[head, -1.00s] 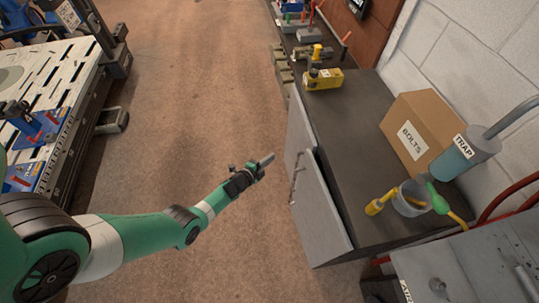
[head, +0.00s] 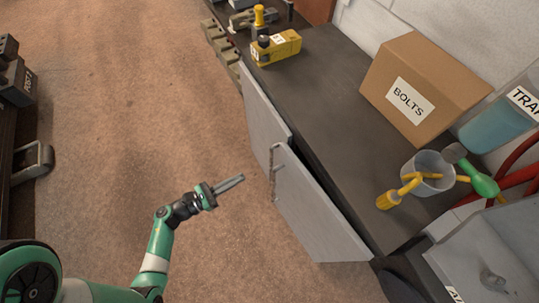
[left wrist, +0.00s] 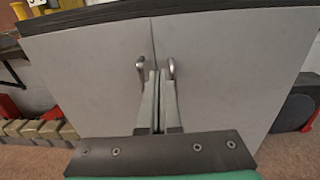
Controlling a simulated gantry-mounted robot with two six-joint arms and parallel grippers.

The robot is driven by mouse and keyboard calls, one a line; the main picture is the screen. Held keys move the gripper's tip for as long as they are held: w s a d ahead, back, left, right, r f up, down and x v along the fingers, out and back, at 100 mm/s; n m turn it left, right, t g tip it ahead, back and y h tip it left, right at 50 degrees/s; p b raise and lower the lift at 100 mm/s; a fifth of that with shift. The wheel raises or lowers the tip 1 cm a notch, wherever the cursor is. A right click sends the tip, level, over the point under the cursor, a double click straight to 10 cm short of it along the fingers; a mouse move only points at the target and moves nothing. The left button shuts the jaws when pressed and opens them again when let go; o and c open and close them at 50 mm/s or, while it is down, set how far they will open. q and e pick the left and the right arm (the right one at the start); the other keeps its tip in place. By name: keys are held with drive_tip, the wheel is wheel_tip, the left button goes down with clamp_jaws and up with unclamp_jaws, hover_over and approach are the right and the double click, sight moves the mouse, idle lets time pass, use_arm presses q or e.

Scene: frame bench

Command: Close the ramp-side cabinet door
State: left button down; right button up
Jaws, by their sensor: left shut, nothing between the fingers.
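The grey cabinet below the dark worktop has two doors. The nearer door (head: 318,210) stands ajar in the head view, its handle edge swung out and a dark gap along its top. The farther door (head: 263,122) looks shut. In the left wrist view the ajar door (left wrist: 230,75) appears to be the right one, beside the left door (left wrist: 85,75). My left gripper (head: 241,178) is shut and empty, pointing at the doors just short of the handles (head: 275,172). In the wrist view its fingertips (left wrist: 158,74) overlap the handle area; contact cannot be told.
On the worktop (head: 325,120) stand a cardboard box (head: 420,85) labelled BOLTS, a yellow case (head: 276,47) and a clear cup (head: 428,175) with yellow-handled tools. A grey metal unit (head: 490,260) stands at the lower right. The brown floor (head: 130,110) left of the cabinet is clear.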

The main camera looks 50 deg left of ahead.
use_arm(q)
drive_tip(key=f, duration=0.1)
drive_tip(key=b, duration=0.3)
approach(281, 157)
drive_tip(key=w, duration=0.4)
drive_tip(key=w+d, duration=0.1)
drive_tip(key=w, duration=0.1)
drive_tip(key=shift+w+d+r, duration=0.15)
drive_tip(key=shift+w+r, duration=0.05)
drive_tip(key=shift+w, duration=0.2)
use_arm(e)
drive_tip(key=f, duration=0.3)
drive_tip(key=shift+s+d+f+y, duration=0.15)
drive_tip(key=shift+d+y, duration=0.15)
drive_tip(key=shift+d, duration=0.1)
